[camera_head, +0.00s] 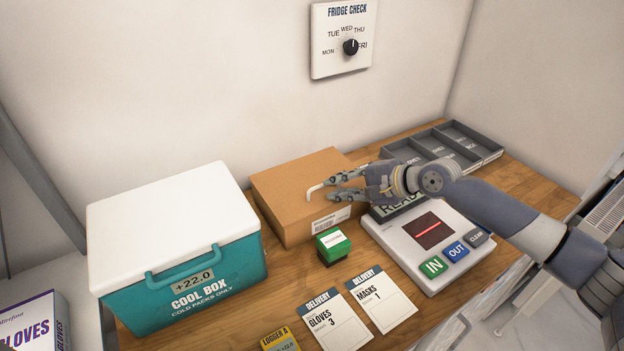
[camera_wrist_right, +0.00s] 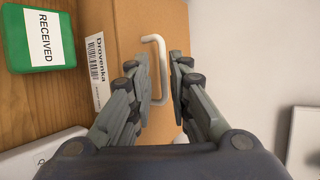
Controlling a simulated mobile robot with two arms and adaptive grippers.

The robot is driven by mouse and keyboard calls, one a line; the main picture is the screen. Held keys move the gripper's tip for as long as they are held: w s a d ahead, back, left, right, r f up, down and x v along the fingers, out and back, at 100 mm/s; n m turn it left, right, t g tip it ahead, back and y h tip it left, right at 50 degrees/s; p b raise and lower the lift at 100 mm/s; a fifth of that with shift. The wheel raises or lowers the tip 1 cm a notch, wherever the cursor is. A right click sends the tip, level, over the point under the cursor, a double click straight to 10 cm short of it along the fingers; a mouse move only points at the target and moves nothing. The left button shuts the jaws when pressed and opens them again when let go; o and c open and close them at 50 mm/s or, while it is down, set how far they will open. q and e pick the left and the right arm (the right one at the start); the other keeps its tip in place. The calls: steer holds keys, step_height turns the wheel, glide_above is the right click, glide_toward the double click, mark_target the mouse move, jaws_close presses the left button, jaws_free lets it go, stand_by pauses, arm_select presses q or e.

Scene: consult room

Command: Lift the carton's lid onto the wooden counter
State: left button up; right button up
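The brown carton (camera_head: 285,195) stands closed on the wooden counter (camera_head: 525,185) against the wall, its lid (camera_head: 300,172) on top. A white bar handle (camera_head: 314,191) shows at my right gripper; it also shows in the right wrist view (camera_wrist_right: 160,45). My right gripper (camera_head: 341,185) comes in from the right, over the carton's right part. In the wrist view its two fingers (camera_wrist_right: 158,70) are apart, with the handle in the gap or just beyond it; I see no clear contact. My left gripper is in neither view.
A teal cool box (camera_head: 190,292) with a white lid stands left of the carton. A green stamp block (camera_head: 333,245), delivery cards (camera_head: 337,322) and a scanner device (camera_head: 405,246) lie in front. Grey trays (camera_head: 470,140) sit at the back right. Little bare counter shows.

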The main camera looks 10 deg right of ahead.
mark_target(322, 186)
steer(key=p+x, duration=0.1)
steer(key=x, duration=0.3)
steer(key=shift+w+r, duration=0.1)
steer(key=shift+w, duration=0.15)
steer(key=shift+s, duration=0.1)
jaws_close()
